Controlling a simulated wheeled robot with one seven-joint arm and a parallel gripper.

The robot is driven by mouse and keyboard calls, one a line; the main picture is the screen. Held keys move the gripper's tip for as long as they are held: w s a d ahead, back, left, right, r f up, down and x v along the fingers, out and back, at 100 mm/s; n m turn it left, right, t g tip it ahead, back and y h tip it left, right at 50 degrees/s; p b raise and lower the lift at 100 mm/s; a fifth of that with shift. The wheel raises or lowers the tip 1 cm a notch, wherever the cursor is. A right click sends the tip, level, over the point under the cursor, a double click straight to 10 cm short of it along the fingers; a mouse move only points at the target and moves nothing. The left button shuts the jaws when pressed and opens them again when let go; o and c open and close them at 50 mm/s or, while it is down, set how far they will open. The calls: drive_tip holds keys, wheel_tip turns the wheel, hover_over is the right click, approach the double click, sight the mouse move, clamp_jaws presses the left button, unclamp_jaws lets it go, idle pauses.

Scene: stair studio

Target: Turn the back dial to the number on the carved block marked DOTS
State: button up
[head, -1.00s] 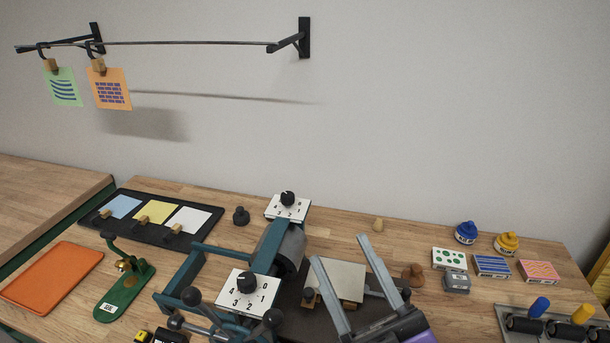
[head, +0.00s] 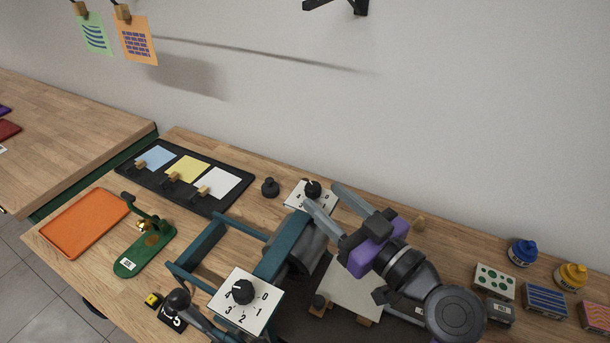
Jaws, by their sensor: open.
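The back dial (head: 312,188) is a black knob on a white number plate (head: 297,193) behind the press. My gripper (head: 320,196) is open, and its two grey fingers point at the dial. A carved block with green dots (head: 494,281) lies at the right. I cannot read any number on it.
A front dial (head: 243,290) on a larger number plate sits on the teal press (head: 210,240). Blue (head: 523,252) and yellow ink bottles (head: 571,276) and a blue-striped block (head: 545,300) are at the right.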

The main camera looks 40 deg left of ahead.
sight(308, 184)
drive_tip(key=a, duration=0.3)
drive_tip(key=w+a, duration=0.1)
drive_tip(key=a, duration=0.3)
drive_tip(key=shift+w+a, duration=0.2)
clamp_jaws()
